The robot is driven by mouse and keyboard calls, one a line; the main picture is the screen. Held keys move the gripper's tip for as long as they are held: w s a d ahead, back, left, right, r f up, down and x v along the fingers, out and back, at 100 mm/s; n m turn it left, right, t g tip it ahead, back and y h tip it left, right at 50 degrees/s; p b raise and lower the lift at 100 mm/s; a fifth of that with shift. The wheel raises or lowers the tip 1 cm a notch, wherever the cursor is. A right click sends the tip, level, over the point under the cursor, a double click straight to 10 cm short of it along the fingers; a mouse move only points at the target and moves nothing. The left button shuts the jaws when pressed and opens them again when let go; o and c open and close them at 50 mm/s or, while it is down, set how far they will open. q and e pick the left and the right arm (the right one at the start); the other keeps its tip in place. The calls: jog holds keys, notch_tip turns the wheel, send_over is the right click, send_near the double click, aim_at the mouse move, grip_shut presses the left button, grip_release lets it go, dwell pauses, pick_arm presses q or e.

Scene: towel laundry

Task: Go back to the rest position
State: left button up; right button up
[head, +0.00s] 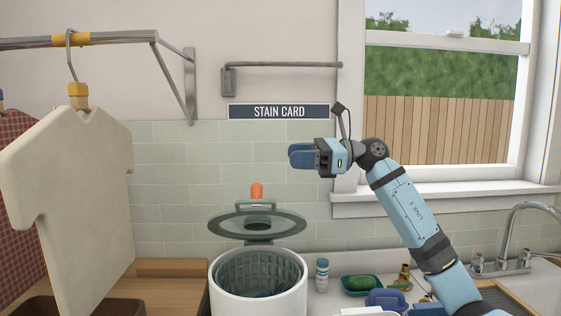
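My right gripper (303,156) is raised in front of the tiled wall, below the stain card sign and left of the window. Its blue fingers point left and are seen side-on, so I cannot tell whether they are apart. No cloth shows in or hanging from it. My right arm slopes down from it to the lower right. My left gripper is not in view.
A white washer tub (228,295) stands below with its green-rimmed lid (230,226) raised. A cream shirt-shaped board (75,200) hangs at left from a rail (110,37). A bottle (322,275), a green soap dish (360,291) and a tap (510,235) stand at right.

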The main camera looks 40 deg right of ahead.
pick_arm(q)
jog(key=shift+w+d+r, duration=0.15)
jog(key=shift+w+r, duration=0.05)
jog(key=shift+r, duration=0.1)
pick_arm(e)
jog(key=shift+s+d, duration=0.35)
jog(key=shift+d, duration=0.05)
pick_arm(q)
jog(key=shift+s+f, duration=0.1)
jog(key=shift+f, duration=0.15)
